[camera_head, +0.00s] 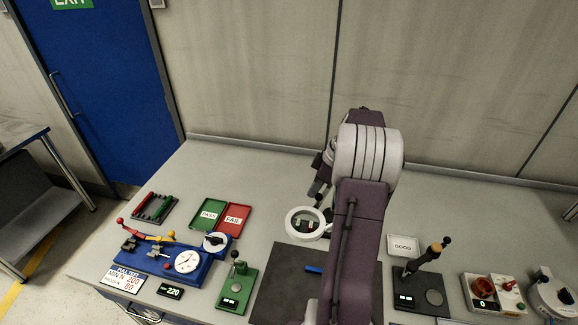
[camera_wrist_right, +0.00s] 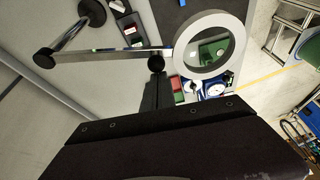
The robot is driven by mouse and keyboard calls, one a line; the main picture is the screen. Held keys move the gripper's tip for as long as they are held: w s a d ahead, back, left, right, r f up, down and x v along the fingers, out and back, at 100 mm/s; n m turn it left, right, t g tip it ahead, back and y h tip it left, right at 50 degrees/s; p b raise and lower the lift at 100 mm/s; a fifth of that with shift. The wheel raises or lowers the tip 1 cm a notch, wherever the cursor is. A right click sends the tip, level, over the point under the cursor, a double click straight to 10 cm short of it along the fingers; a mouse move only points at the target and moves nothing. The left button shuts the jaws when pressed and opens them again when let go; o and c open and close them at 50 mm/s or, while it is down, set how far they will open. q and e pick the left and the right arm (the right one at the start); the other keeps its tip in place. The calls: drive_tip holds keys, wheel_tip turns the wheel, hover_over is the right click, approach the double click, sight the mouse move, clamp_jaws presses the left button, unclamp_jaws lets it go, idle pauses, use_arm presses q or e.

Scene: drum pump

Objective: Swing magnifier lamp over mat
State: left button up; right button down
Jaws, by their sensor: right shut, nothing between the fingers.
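The magnifier lamp's white ring head (camera_head: 290,222) shows in the head view just behind the dark mat (camera_head: 275,290), not over its middle. In the right wrist view the ring (camera_wrist_right: 182,58) sits at the end of a shiny arm (camera_wrist_right: 105,54), with a dark knob (camera_wrist_right: 156,63) near where they join. My right gripper (camera_head: 317,196) is above and beside the ring, pointing down. In the wrist view its shut, empty fingers (camera_wrist_right: 156,82) point toward the knob; I cannot tell whether they touch it. My left gripper is not in view.
A blue tool (camera_head: 313,269) lies on the mat. Green (camera_head: 208,214) and red (camera_head: 235,217) trays and a blue gauge fixture (camera_head: 185,262) are to the left. A green press (camera_head: 236,290) stands beside the mat; a black press (camera_head: 415,288) is to the right.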

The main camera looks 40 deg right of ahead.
drive_tip(key=s, duration=0.1)
drive_tip(key=s+d+n, duration=0.1)
drive_tip(key=s+n, duration=0.1)
drive_tip(key=shift+s+d+g+y, duration=0.3)
drive_tip(key=shift+s+d, duration=0.1)
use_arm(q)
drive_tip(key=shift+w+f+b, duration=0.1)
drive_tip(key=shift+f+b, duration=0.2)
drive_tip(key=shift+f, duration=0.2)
use_arm(e)
drive_tip(key=shift+s+d, duration=0.35)
drive_tip(key=shift+s, duration=0.25)
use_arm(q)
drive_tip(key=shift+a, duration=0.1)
use_arm(e)
drive_tip(key=w+a, duration=0.1)
drive_tip(key=w+a+r+p, duration=0.1)
drive_tip(key=w+a, duration=0.1)
wheel_tip(320, 180, up, 4)
drive_tip(key=s, duration=0.2)
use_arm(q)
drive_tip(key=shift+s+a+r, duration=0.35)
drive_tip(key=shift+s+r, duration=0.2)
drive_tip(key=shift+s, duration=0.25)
use_arm(e)
wheel_tip(320, 180, up, 5)
hover_over(319, 206)
drive_tip(key=s+d, duration=0.2)
drive_tip(key=shift+s+a+r, duration=0.1)
drive_tip(key=shift+a+r, duration=0.05)
